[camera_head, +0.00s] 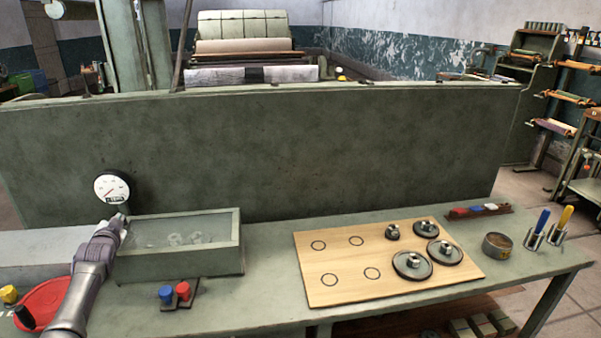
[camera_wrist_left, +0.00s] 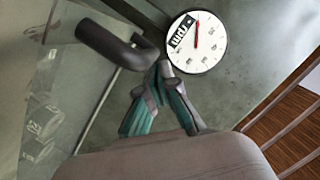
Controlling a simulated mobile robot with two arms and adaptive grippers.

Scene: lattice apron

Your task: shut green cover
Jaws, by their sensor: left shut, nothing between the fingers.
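A grey-green box (camera_head: 190,265) stands on the left of the bench. Its cover (camera_head: 185,230) has a green frame and a see-through pane, and small round parts show beneath it. The cover lies roughly flat over the box; whether a small gap is left I cannot tell. In the left wrist view the cover's pane (camera_wrist_left: 45,110) fills the left side, with a dark bent handle (camera_wrist_left: 105,45) at its edge. My left gripper (camera_head: 122,220) is shut and empty at the box's back left corner. In the wrist view its fingertips (camera_wrist_left: 163,70) are close beside the handle; contact is unclear.
A round white gauge (camera_head: 112,187) stands just behind the left gripper. A tall green panel (camera_head: 270,150) runs along the bench's back. A red and blue switch block (camera_head: 178,293) is in front of the box. A wooden board (camera_head: 340,285) with gears lies to the right.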

